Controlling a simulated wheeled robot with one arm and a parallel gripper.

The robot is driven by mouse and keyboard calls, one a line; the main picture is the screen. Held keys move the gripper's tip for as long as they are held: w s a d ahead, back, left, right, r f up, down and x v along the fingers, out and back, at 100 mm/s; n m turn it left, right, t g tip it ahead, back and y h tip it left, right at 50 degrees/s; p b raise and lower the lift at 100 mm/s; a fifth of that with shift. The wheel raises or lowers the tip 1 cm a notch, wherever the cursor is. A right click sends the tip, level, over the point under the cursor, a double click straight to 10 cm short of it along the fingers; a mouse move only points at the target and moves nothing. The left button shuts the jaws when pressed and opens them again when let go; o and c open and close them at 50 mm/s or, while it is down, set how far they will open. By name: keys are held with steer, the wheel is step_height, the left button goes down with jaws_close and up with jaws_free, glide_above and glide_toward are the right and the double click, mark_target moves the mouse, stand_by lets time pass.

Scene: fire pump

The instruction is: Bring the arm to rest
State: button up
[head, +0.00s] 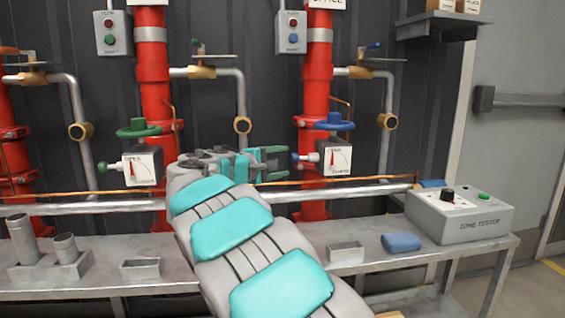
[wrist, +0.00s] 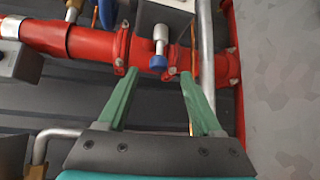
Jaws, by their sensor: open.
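My arm (head: 247,240), grey with teal pads, reaches up from the bottom middle of the head view toward the red pipes. My gripper (head: 284,163) is open and empty, its green fingers pointing right, in front of the right-hand red pipe (head: 317,90). A blue-knobbed lever (head: 302,158) on the white gauge box (head: 337,160) is just right of the fingertips. In the wrist view the two green fingers (wrist: 155,85) are spread wide. A white and blue knob (wrist: 160,45) shows beyond and between them, with nothing gripped.
A grey bench (head: 370,262) runs along the wall below. On it stand a zone tester box (head: 458,215), a blue cloth (head: 401,242), an open metal tray (head: 346,253) and metal cups (head: 65,248). A blue handwheel (head: 334,122) sits above the gauge box. Floor shows at the right.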

steer(key=shift+d, duration=0.1)
steer(key=s+d+f+m+g, duration=0.25)
steer(key=s+d, duration=0.25)
steer(key=d, duration=0.3)
steer(key=s+d+f+m+g, duration=0.25)
steer(key=s+d+f, duration=0.2)
steer(key=d, duration=0.35)
steer(key=s+d+f+m+g+y, duration=0.2)
steer(key=s+d+f+g, duration=0.35)
steer(key=s, duration=0.75)
steer(key=s+d+f+m+g+y, duration=0.1)
steer(key=s+f+m+y, duration=0.1)
steer(key=s+f, duration=0.5)
steer(key=s+d+f+m+g+y, duration=0.1)
steer(key=s+f+g, duration=0.15)
steer(key=s, duration=0.75)
steer(key=s+a+f+m+y, duration=0.1)
steer(key=s+a+f+y, duration=0.1)
steer(key=s, duration=0.5)
steer(key=s+a+f+m+g+y, duration=0.1)
steer(key=s+a+f, duration=0.3)
steer(key=s, duration=0.4)
steer(key=shift+a+y+p, duration=0.45)
steer(key=shift+a+y, duration=0.35)
steer(key=shift+a, duration=0.1)
steer(key=shift+w, duration=0.1)
steer(key=shift+c, duration=0.3)
